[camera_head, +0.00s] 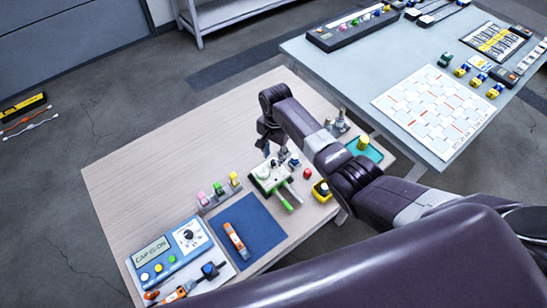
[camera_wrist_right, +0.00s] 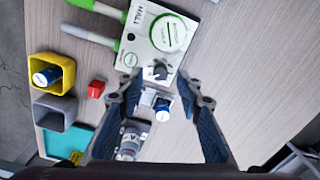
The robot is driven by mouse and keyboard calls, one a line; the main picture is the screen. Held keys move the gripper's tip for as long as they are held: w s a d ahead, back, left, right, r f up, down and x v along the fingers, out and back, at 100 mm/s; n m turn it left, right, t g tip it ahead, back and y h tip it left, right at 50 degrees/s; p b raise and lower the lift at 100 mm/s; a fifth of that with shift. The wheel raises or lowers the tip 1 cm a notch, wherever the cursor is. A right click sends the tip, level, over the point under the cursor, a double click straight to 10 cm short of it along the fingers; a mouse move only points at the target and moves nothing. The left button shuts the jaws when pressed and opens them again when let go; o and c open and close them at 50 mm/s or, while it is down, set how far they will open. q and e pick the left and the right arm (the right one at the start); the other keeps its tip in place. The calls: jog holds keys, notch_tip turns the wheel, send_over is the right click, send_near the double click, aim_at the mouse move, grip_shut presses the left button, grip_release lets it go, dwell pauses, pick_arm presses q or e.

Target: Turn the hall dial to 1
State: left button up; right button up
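The hall device (camera_wrist_right: 136,36) is a white box marked HALL, with a green-ringed round disc (camera_wrist_right: 168,33) and a small dark grey knob (camera_wrist_right: 158,70) at its edge. I cannot read which number the knob points to. My right gripper (camera_wrist_right: 162,80) is open, with its two fingers apart on either side of the knob in the wrist view; no contact is visible. In the head view my right gripper (camera_head: 267,133) hangs above and behind the device. My left gripper is not in view.
A blue-and-silver cylinder (camera_wrist_right: 162,110) and a grey labelled canister (camera_wrist_right: 132,140) stand close to the fingers. A red cube (camera_wrist_right: 96,89) and a yellow bin (camera_wrist_right: 42,64) lie left. A blue mat (camera_head: 262,241) and a meter (camera_head: 172,257) are nearer. The table's left part is clear.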

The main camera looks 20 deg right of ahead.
aim_at(273, 162)
jog(key=shift+f, duration=1.1)
jog(key=shift+c, duration=0.5)
grip_shut()
